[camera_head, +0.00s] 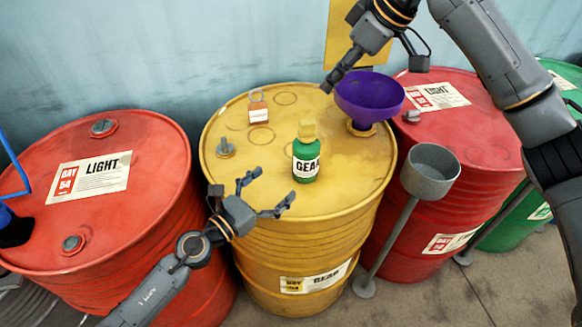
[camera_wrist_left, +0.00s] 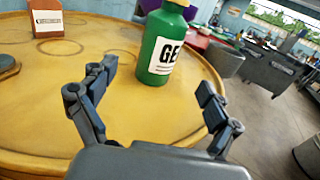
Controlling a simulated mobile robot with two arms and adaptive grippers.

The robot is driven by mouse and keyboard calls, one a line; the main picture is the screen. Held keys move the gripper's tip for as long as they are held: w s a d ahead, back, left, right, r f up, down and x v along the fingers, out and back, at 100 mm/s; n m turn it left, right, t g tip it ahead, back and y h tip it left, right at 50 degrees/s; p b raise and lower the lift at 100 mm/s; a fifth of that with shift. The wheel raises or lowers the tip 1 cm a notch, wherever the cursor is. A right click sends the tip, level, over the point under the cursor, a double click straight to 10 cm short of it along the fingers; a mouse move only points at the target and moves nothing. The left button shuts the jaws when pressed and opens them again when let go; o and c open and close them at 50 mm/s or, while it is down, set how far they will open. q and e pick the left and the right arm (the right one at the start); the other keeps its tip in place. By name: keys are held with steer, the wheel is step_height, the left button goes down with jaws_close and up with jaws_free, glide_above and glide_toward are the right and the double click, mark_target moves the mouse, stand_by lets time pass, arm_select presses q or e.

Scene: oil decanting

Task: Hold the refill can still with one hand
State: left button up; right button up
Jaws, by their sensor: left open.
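The refill can appears to be the green bottle (camera_head: 306,166) with a yellow cap and a white GEAR label, standing upright on the yellow drum (camera_head: 240,165). My left gripper (camera_head: 268,192) is open and empty, to the left and front of the bottle. In the left wrist view the bottle (camera_wrist_left: 160,48) stands ahead, between the line of the two spread fingers (camera_wrist_left: 158,90), and no finger touches it. My right gripper (camera_head: 377,72) has its fingers spread apart, just above the purple funnel (camera_head: 370,96). The funnel sits over an opening at the drum's back right edge.
Red drums stand left (camera_head: 140,215) and right (camera_head: 465,130). A grey cup on a stand (camera_head: 430,172) is close to the yellow drum's right side.

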mark_target(307, 156)
arm_select(q)
steer(key=x, duration=1.2)
steer(key=shift+w+d, duration=0.1)
steer(key=shift+d, duration=0.1)
steer(key=c, duration=1.6)
steer(key=shift+o, duration=0.2)
